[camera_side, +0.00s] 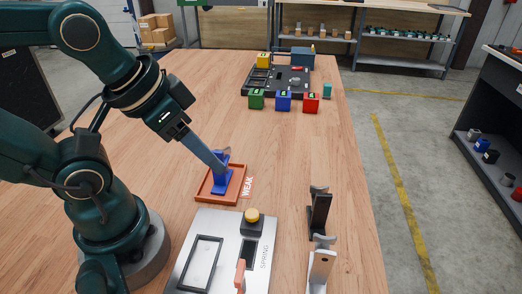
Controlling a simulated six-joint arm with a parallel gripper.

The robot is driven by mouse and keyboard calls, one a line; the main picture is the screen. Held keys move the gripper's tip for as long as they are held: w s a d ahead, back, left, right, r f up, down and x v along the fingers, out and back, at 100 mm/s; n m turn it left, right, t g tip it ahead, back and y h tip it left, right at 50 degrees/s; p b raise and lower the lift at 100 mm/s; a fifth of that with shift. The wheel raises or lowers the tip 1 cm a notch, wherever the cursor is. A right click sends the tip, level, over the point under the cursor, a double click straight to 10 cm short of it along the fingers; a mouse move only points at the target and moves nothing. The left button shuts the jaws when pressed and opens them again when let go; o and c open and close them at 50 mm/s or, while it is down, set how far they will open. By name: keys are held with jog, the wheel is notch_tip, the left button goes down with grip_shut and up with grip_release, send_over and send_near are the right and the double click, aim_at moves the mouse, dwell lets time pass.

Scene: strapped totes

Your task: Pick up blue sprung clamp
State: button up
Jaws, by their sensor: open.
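The blue sprung clamp (222,180) stands in a shallow orange-brown tray (204,197) on the wooden table, beside a label reading WEAK (248,187). My gripper (220,168) reaches down from the upper left, with its fingers at the clamp's upper part. The fingers are open. They overlap the clamp in this view, and I cannot tell whether they touch it. Part of the clamp is hidden behind the fingers.
Green (256,99), blue (283,101) and red (311,103) blocks stand farther back. The table's middle right is clear.

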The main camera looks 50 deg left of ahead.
jog(key=o, duration=0.3)
notch_tip(320, 180, up, 4)
jog(key=n+g, duration=0.6)
jog(key=n, duration=0.3)
send_over(221, 183)
jog(key=f, duration=1.6)
jog(key=shift+w+a+f, duration=0.15)
jog(key=shift+a+f, duration=0.2)
jog(key=shift+f, duration=0.05)
